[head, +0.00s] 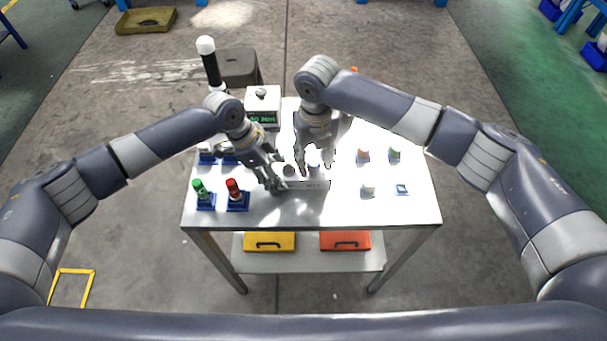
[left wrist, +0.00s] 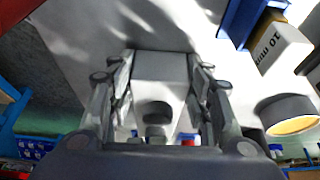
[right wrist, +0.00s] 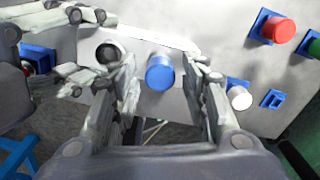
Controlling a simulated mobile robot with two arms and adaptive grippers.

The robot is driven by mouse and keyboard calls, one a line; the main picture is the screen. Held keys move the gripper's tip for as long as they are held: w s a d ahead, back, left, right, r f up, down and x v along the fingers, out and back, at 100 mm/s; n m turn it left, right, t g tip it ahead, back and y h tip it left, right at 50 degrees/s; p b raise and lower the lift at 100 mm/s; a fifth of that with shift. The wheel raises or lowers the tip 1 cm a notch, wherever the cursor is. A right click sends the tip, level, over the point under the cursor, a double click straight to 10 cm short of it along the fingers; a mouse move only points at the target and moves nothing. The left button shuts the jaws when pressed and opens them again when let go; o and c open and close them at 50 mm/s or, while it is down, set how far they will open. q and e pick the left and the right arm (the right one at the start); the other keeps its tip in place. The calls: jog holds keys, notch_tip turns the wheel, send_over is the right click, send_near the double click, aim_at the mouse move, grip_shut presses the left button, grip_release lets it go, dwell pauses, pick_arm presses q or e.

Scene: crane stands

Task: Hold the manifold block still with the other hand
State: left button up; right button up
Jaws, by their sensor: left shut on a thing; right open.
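The manifold block (head: 310,184) is a pale grey bar near the front middle of the white table. It has a dark round port (right wrist: 108,53) and a blue cylindrical cap (right wrist: 160,73) on top. My left gripper (head: 276,183) is shut on the block's left end; in the left wrist view the block (left wrist: 160,68) lies between its fingers. My right gripper (head: 314,166) is open over the right part of the block. In the right wrist view its fingers (right wrist: 166,82) stand on either side of the blue cap; I cannot tell whether they touch it.
Green (head: 199,187) and red (head: 234,188) capped parts stand in blue holders at the table's left. Small fittings (head: 363,155) and an empty-looking blue square (head: 402,189) are at the right. A box with a green display (head: 263,107) stands behind my arms.

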jog(key=m, duration=0.3)
jog(key=shift+m, duration=0.3)
jog(key=m, duration=0.3)
jog(key=shift+m, duration=0.4)
jog(key=m, duration=1.6)
jog(key=shift+m, duration=0.4)
jog(key=m, duration=0.3)
grip_shut()
